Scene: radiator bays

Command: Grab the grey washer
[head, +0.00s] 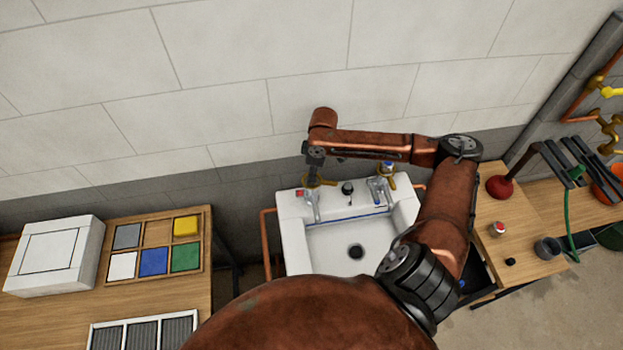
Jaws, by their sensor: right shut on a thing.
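My right gripper (315,170) points down over the left tap (314,203) of the white sink (295,237). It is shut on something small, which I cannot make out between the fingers. A brass-coloured ring or wheel (325,182) shows just below the fingertips, at the left tap; I cannot tell whether the fingers touch it. I cannot pick out a grey washer for sure in this view. My left gripper is out of view.
The right tap (377,190) and a black knob (347,188) stand along the sink's back. A wooden tray (205,262) with coloured squares and a white box (55,257) are left. A red plunger (499,187) and a red-topped piece (498,229) stand on the right bench.

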